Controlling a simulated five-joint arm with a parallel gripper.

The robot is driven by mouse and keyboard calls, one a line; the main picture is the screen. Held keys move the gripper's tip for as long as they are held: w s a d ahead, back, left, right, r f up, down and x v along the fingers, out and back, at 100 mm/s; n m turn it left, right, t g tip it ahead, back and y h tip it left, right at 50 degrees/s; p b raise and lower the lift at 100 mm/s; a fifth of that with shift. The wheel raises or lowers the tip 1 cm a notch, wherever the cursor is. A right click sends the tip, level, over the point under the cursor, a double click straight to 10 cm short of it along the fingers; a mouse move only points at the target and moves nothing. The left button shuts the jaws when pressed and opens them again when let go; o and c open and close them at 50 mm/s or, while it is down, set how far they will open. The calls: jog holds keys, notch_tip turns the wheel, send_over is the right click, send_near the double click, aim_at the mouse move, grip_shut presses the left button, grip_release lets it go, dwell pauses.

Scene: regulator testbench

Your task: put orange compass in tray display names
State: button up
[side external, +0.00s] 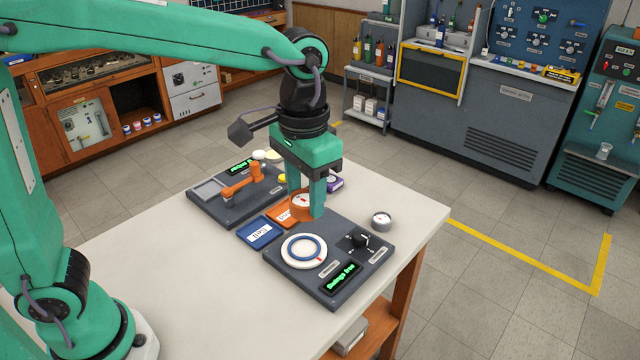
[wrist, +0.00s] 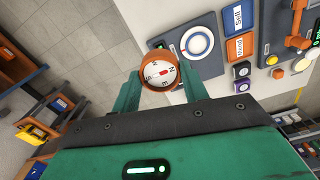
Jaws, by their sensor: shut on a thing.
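The orange compass (wrist: 160,73) has a round orange rim and a white dial with a red needle and letters. My gripper (side external: 306,207) is shut on it, a finger on each side, and the dial faces the wrist camera. In the side view the compass (side external: 301,203) shows between the fingers, partly hidden, close to the flat orange tray (side external: 279,216). I cannot tell its exact height. The orange tray carries a white label and also shows in the wrist view (wrist: 240,47), apart from the compass there. A blue labelled tray (side external: 258,232) lies beside it, and a purple one (side external: 335,184) lies beyond my gripper.
A dark panel (side external: 325,288) with a white-blue ring dial, black knob and green display stands in front. Another dark panel (side external: 225,210) with an orange lever stands behind. A small grey round object (side external: 381,221) sits near the table's right edge. The left tabletop (side external: 170,270) is clear.

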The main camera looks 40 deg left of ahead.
jog(key=w+a+f, duration=0.2)
jog(key=a+f, duration=0.4)
jog(key=a, duration=0.1)
jog(key=w+a+f, duration=0.2)
jog(key=a+f, duration=0.5)
jog(key=w+a+f, duration=0.2)
jog(key=a+f, duration=0.4)
jog(key=a, duration=0.2)
jog(key=shift+f, duration=0.25)
jog(key=shift+f, duration=0.1)
jog(key=shift+f, duration=1.9)
jog(key=shift+f, duration=0.1)
jog(key=o, duration=1)
